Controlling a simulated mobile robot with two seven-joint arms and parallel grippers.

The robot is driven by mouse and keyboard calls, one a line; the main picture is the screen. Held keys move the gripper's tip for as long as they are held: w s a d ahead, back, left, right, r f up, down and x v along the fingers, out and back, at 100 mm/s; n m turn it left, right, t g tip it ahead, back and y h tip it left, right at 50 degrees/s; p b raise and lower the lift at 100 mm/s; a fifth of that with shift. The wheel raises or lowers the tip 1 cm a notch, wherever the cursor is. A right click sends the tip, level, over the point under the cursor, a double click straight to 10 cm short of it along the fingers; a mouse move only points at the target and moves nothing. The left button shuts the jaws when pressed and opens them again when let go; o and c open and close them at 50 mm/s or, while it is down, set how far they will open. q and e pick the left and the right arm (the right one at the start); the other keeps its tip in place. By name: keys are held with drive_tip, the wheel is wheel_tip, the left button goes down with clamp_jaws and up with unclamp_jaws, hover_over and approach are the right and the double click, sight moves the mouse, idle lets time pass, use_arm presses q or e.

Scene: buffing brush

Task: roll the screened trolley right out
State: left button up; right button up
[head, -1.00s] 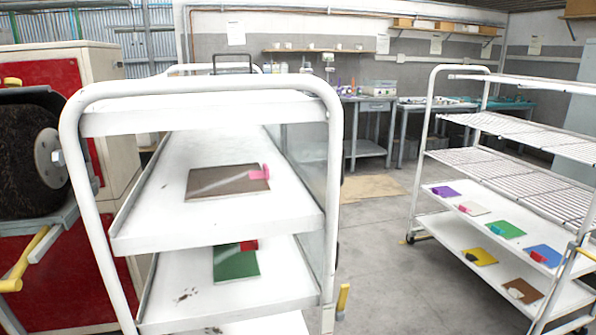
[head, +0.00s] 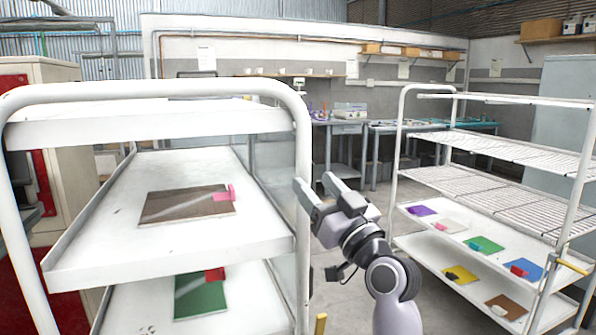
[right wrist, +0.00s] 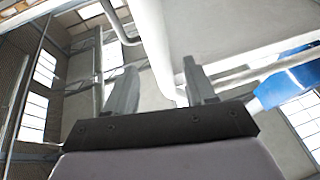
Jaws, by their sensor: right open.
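The screened trolley (head: 295,240) stands close on the left in the head view, a white tube frame with sloped white shelves and a clear panel (head: 272,175) along its right side. A brown board (head: 180,206) with a pink piece lies on one shelf, and a green board (head: 200,297) with a red piece below. My right gripper (head: 314,182) is open beside the trolley's near right upright. In the right wrist view a white tube (right wrist: 157,50) runs between the open fingers, which are not closed on it. Whether they touch it I cannot tell. My left gripper is out of view.
A second white trolley (head: 398,165) with wire racks and coloured boards stands at the right. Grey floor shows between the two trolleys. Workbenches (head: 375,130) line the back wall. A cream and red cabinet (head: 62,72) is close behind the screened trolley at left.

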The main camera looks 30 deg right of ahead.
sight(307, 177)
drive_tip(key=shift+p+x, duration=0.35)
drive_tip(key=shift+x, duration=2.35)
drive_tip(key=shift+f, duration=0.1)
clamp_jaws()
